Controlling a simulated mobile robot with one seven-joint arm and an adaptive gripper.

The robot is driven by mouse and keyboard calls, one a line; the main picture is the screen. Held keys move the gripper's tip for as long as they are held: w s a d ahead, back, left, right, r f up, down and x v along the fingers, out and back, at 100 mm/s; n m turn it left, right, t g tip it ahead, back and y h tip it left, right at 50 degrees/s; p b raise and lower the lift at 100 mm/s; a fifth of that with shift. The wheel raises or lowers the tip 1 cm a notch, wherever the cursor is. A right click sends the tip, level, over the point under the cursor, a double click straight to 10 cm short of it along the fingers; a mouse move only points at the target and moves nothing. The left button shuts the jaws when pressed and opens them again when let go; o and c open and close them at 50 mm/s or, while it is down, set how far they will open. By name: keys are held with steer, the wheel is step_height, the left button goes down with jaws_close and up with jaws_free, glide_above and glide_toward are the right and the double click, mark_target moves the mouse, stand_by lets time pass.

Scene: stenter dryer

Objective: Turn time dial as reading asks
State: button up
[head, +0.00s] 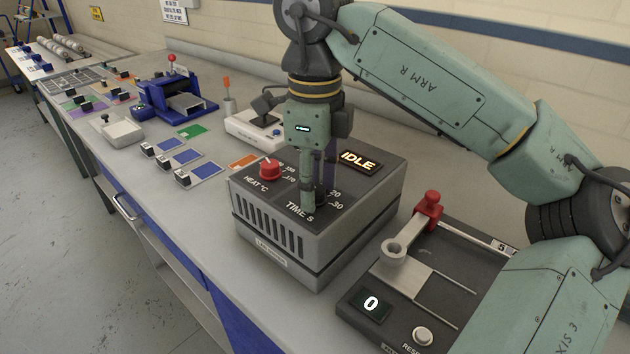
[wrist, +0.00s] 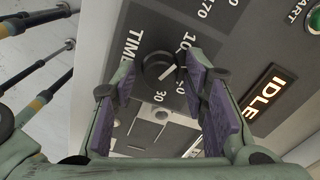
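In the head view my gripper (head: 312,204) points down over the TIME S print and mostly hides the dial. The lit display (head: 358,161) reads IDLE. I see no asked time value.
A red heat dial (head: 270,168) is left of my gripper on the dryer box (head: 290,232). A device with a red knob (head: 430,203) and a counter (head: 371,303) showing 0 stands at the right. Coloured cards and a blue press (head: 178,98) lie farther left.

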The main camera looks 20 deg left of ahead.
steer(key=c, duration=0.9)
steer(key=shift+o, duration=0.2)
steer(key=shift+m, duration=0.3)
steer(key=m+b, duration=0.1)
steer(key=m, duration=0.2)
steer(key=shift+f, duration=0.1)
steer(key=m+b, duration=0.1)
steer(key=m, duration=0.4)
steer(key=shift+b, duration=0.3)
steer(key=shift+m, duration=0.3)
steer(key=o, duration=1.2)
